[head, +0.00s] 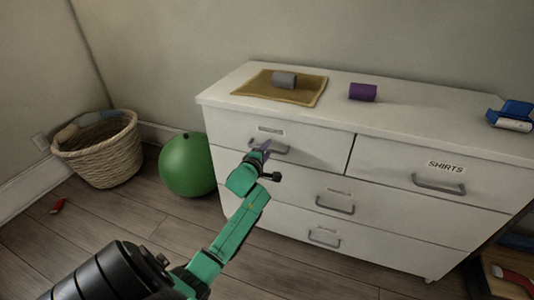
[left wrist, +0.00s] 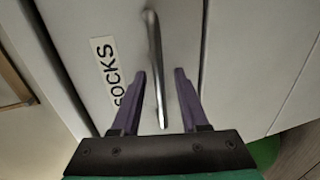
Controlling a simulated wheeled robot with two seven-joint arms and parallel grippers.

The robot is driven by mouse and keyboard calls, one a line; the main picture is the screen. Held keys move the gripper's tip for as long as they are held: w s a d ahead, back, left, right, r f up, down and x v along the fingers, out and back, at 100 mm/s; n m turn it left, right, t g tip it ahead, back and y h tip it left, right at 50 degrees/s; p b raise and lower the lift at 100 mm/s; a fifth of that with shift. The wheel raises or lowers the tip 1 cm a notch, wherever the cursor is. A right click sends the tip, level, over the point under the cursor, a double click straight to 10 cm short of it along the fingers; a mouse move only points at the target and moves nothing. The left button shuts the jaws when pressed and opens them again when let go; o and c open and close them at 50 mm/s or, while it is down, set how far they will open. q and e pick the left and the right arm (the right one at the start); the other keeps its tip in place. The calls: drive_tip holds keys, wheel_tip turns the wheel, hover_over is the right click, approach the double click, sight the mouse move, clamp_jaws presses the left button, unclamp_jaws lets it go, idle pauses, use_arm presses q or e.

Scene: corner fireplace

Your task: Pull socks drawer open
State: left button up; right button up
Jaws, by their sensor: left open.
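The socks drawer (head: 225,125) is the upper left drawer of the white dresser, and its front looks flush with the others. Its "SOCKS" label (left wrist: 107,70) reads clearly in the left wrist view. Its grey bar handle (left wrist: 154,50) runs between the two purple fingers of my left gripper (left wrist: 160,74). The fingers are open, one on each side of the bar, with gaps showing. In the head view my left gripper (head: 264,147) is at this handle and covers part of it. My right gripper is not in view.
A shirts drawer (head: 400,172) is at right, with more drawers below. On top lie a tan mat (head: 250,88) with a grey roll (head: 284,79), a purple roll (head: 362,92) and a blue object (head: 517,108). A green ball (head: 188,165) and wicker basket (head: 100,155) stand left.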

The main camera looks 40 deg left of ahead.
use_arm(q)
clamp_jaws()
idle(1.4)
